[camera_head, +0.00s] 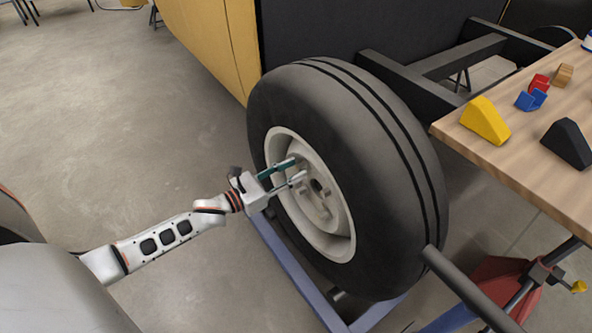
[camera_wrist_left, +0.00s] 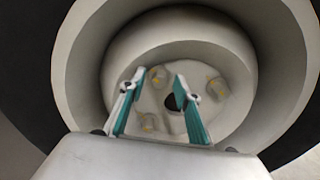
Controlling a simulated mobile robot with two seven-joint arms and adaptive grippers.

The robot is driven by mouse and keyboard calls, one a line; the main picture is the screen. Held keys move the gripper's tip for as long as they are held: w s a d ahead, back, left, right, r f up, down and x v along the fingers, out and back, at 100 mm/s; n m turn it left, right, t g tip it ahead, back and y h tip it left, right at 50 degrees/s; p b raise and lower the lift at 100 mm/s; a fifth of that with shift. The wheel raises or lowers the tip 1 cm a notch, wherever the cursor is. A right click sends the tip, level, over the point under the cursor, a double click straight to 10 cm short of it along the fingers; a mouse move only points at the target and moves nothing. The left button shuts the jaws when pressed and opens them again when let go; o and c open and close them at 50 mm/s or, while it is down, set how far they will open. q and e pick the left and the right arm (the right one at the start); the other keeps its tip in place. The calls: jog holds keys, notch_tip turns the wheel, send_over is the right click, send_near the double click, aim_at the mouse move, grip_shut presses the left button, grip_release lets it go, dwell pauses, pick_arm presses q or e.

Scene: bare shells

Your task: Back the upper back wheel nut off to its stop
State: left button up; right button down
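The wheel (camera_head: 345,130) has a black tyre and a pale rim, and its recessed hub faces my left arm. My left gripper (camera_head: 298,169) reaches into the rim with its two teal fingers spread apart. In the left wrist view the fingers (camera_wrist_left: 160,80) point at the hub face. One wheel nut (camera_wrist_left: 157,76) shows between the fingertips; I cannot tell whether they touch it. A second nut (camera_wrist_left: 217,88) sits to the right and a third nut (camera_wrist_left: 148,123) lower left. The dark centre hole (camera_wrist_left: 172,102) is partly behind the right finger. My right gripper is out of view.
A wooden table (camera_head: 480,160) at right holds a yellow wedge (camera_head: 486,121), a black wedge (camera_head: 568,145) and small blue and red pieces. A dark bar (camera_head: 470,290) sticks out by the tyre's lower right. Blue frame rails (camera_head: 290,270) lie below. Floor at left is clear.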

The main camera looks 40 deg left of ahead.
pick_arm(q)
jog(key=shift+w+d, duration=0.2)
jog(key=shift+w, duration=0.3)
grip_shut()
